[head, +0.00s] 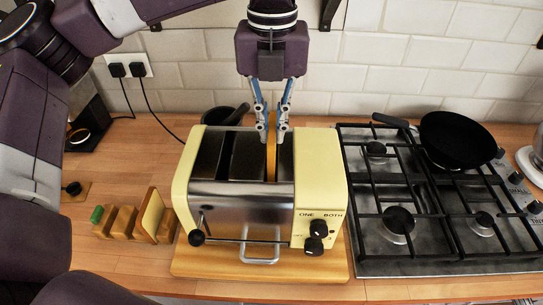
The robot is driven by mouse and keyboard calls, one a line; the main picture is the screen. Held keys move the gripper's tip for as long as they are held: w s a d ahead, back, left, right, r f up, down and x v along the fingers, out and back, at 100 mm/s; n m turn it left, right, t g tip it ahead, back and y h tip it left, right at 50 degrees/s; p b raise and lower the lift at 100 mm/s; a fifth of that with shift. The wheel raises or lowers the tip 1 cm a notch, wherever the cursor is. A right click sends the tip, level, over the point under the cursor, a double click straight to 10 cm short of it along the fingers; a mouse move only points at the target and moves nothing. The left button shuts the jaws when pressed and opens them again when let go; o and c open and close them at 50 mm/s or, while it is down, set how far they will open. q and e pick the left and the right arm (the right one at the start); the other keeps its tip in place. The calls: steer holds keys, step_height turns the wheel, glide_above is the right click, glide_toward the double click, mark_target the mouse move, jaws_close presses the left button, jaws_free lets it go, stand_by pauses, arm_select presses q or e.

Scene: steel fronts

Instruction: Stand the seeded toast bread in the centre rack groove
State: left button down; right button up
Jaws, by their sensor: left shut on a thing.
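My left gripper (272,130) points down over the cream and steel toaster (320,175). Its blue-linked fingers are shut on a slice of toast bread (271,158), seen edge-on as a thin orange-brown strip. The lower part of the slice is hidden in the toaster's slot; seeds cannot be made out. The wooden rack (122,222) stands left of the toaster, with a green mark at its left end. Another pale slice (153,212) stands tilted in the rack's right-hand groove. The centre groove looks empty. My right gripper is not in view.
The toaster stands on a wooden board (190,268), with a lever and knobs at its front. A dark pan (226,115) is behind it. A gas hob (400,225) with a black frying pan (455,138) is at right. Sockets (129,68) and cables are at the back left.

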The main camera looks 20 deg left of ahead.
arm_select(q)
steer(key=shift+r+p, duration=1.8)
steer(key=shift+r, duration=1.65)
steer(key=shift+f, duration=0.15)
